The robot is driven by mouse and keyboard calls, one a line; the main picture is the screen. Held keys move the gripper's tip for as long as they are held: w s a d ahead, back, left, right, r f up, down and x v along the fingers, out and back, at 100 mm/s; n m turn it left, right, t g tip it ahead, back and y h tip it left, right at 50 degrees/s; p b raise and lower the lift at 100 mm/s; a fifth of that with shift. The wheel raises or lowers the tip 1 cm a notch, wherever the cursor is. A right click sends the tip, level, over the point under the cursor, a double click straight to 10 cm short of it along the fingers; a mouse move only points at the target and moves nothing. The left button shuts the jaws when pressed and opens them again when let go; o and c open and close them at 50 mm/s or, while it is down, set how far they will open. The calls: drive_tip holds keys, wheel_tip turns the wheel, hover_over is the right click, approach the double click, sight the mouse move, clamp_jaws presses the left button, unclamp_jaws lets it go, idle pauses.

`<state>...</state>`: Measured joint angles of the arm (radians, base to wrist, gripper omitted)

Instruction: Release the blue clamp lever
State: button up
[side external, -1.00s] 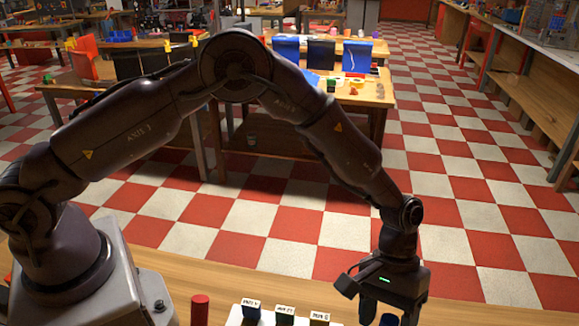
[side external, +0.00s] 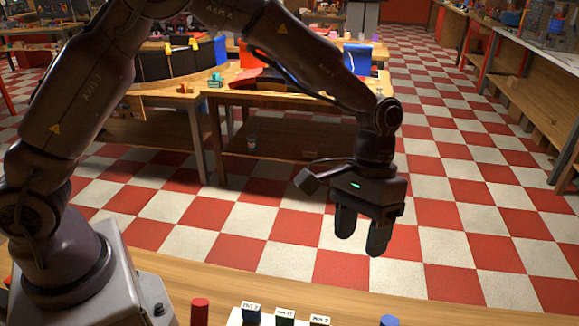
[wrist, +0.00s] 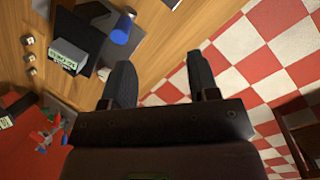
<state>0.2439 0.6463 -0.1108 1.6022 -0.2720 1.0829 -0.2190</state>
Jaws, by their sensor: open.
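A blue rounded piece (side external: 388,320), likely the clamp lever, shows only its top at the bottom edge of the side external view. In the wrist view a blue cylinder (wrist: 121,30) lies near the top, beside dark and grey parts on the wood bench; it seems the same piece. My gripper (side external: 361,246) hangs well above the bench, up and a little left of the blue piece. Its two dark fingers are apart with nothing between them, as the wrist view also shows (wrist: 160,62). The lever's lower part and the clamp are out of the side view.
Dark blocks with white labels (side external: 285,314) stand on a white base at the front of the bench (side external: 200,278). A red cylinder (side external: 200,312) stands left of them. A red area with small coloured parts (wrist: 45,145) lies lower left in the wrist view.

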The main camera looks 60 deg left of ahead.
drive_tip(key=s+a+r+m+t+y, duration=0.1)
drive_tip(key=s+a+r+t, duration=0.1)
drive_tip(key=s+a+r, duration=0.4)
drive_tip(key=shift+s+a+r+t, duration=0.3)
drive_tip(key=shift+a+r+t, duration=0.1)
drive_tip(key=shift+a+r, duration=1)
drive_tip(key=shift+a+f, duration=0.15)
